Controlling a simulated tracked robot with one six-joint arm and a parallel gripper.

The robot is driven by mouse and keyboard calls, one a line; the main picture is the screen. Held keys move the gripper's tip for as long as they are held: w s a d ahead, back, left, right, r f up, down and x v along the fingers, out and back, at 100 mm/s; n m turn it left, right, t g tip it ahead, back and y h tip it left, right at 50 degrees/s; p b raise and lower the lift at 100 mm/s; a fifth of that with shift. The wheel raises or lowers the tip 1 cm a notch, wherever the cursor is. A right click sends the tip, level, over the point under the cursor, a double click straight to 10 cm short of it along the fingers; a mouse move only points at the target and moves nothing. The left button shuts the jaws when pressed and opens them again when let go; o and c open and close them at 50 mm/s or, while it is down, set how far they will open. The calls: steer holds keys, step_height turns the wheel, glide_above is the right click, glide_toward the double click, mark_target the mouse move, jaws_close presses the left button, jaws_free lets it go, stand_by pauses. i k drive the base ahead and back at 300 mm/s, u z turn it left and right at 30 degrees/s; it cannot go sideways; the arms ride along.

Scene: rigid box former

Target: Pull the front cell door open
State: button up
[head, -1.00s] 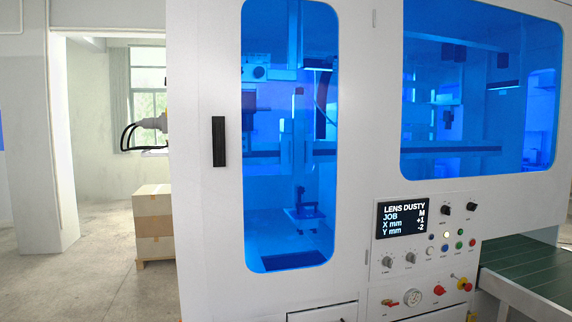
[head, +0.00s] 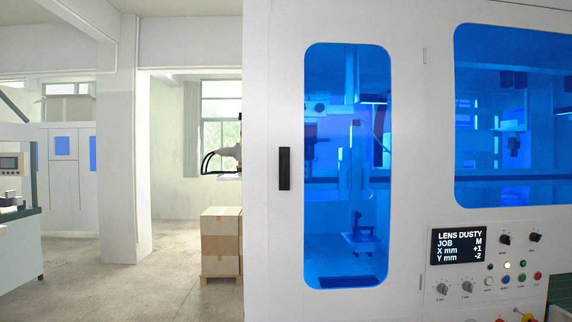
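The front cell door (head: 282,240) is a white panel with a tall, rounded blue window (head: 335,225). It looks shut, flush with the machine front. Its black upright handle (head: 284,168) is on the door's left side, left of the window. Hinges show along the right side of the door. My gripper is not in the head view, so its place and state cannot be seen.
A control panel with a display reading "LENS DUSTY" (head: 459,246), knobs and buttons is right of the door. Stacked cartons (head: 221,240) on a pallet stand left of the machine. A pillar (head: 128,150) and another machine (head: 20,215) are further left. Open floor (head: 150,280) lies between.

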mark_target(347, 113)
steer(key=k, duration=0.95)
steer(key=u, duration=0.25)
steer(key=i, duration=0.55)
steer(key=u, duration=0.65)
steer(key=i, duration=2)
steer(key=z, duration=0.45)
